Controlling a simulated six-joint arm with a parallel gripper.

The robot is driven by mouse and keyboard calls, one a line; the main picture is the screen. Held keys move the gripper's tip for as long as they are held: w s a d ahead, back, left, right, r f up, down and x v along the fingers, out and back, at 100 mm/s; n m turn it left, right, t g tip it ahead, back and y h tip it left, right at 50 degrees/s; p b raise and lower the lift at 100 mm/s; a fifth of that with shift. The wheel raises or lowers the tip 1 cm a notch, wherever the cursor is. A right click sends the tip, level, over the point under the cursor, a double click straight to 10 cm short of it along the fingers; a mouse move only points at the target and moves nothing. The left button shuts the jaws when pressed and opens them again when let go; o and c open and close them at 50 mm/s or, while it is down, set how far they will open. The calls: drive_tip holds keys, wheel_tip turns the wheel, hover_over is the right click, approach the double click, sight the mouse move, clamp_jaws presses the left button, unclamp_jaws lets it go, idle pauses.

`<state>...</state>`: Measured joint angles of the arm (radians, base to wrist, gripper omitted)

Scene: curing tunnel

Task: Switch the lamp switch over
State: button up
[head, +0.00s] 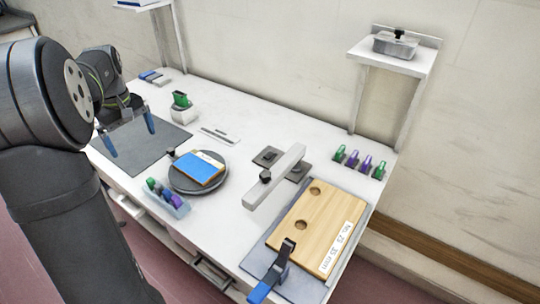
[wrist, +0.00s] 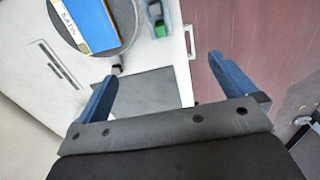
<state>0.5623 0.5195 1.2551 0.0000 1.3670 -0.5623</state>
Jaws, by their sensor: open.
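No part is clearly marked as the lamp switch, and I cannot tell for sure which one it is. A flat white plate (head: 218,136) with a dark slot lies on the table beyond the round dark plate; it also shows at the left of the wrist view (wrist: 58,65). A lever with a blue handle (head: 263,291) stands at the front right beside the wooden board. My gripper (head: 130,134) is open and empty above the dark mat at the left. Its two blue fingers are spread in the wrist view (wrist: 161,70), touching nothing that I can see.
The round plate (head: 183,184) carries a blue and orange box (head: 201,168). A tray of coloured pieces (head: 168,203) is at the front edge. A pale bar with a black knob (head: 275,178) and a wooden board (head: 312,226) are right. A raised shelf (head: 393,57) stands behind.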

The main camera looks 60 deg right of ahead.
drive_tip(key=shift+c, duration=0.4)
drive_tip(key=shift+d, duration=0.1)
drive_tip(key=c, duration=0.4)
drive_tip(key=s+d+f+m+h, duration=0.1)
drive_tip(key=s+d+m, duration=0.1)
drive_tip(key=d, duration=0.1)
drive_tip(key=s+d+f+m+h, duration=0.1)
drive_tip(key=s+d+m, duration=0.1)
drive_tip(key=d, duration=0.2)
drive_tip(key=s+d+f+m, duration=0.1)
drive_tip(key=s+d+m, duration=0.1)
drive_tip(key=d, duration=0.1)
drive_tip(key=shift+d+h, duration=0.2)
drive_tip(key=shift+h, duration=0.2)
clamp_jaws()
drive_tip(key=s+d+f+m+h, duration=0.2)
drive_tip(key=s+d+m, duration=0.4)
drive_tip(key=s+d, duration=0.1)
drive_tip(key=s+d+f+m+h, duration=0.1)
drive_tip(key=s+d+m+h, duration=0.1)
drive_tip(key=s+d+m, duration=0.4)
drive_tip(key=shift+s+d+f+h, duration=0.4)
drive_tip(key=shift+s+d, duration=0.45)
drive_tip(key=shift+d, duration=0.35)
drive_tip(key=shift+r, duration=0.1)
